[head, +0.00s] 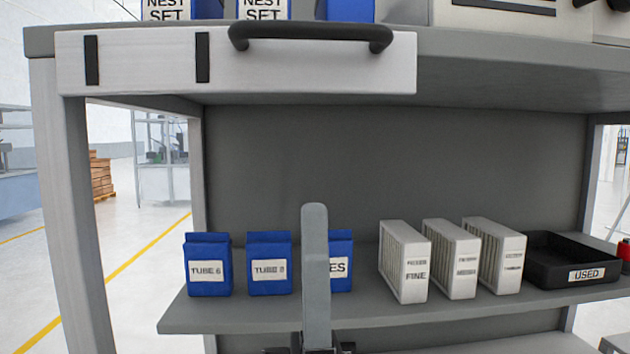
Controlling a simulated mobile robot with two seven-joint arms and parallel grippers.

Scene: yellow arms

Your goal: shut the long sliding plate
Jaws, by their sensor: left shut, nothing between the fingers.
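The long sliding plate (260,68) is a pale flat panel along the front edge of the upper bench top, covering its left and middle part. It has two dark vertical strips at its left, and a dark bar handle (310,42) along its top right. My left gripper (315,212) shows as an upright grey finger shape in front of the lower shelf, low in the middle. It is shut and empty, well below the plate and handle and apart from them. It partly hides one blue box behind it. My right gripper is not in view.
The lower shelf (240,318) holds blue boxes (208,265), pale filter-like boxes (405,262) and a black tray (575,262) labelled USED. More boxes (264,10) stand on the bench top (490,50) above the plate. Open space lies between bench top and shelf.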

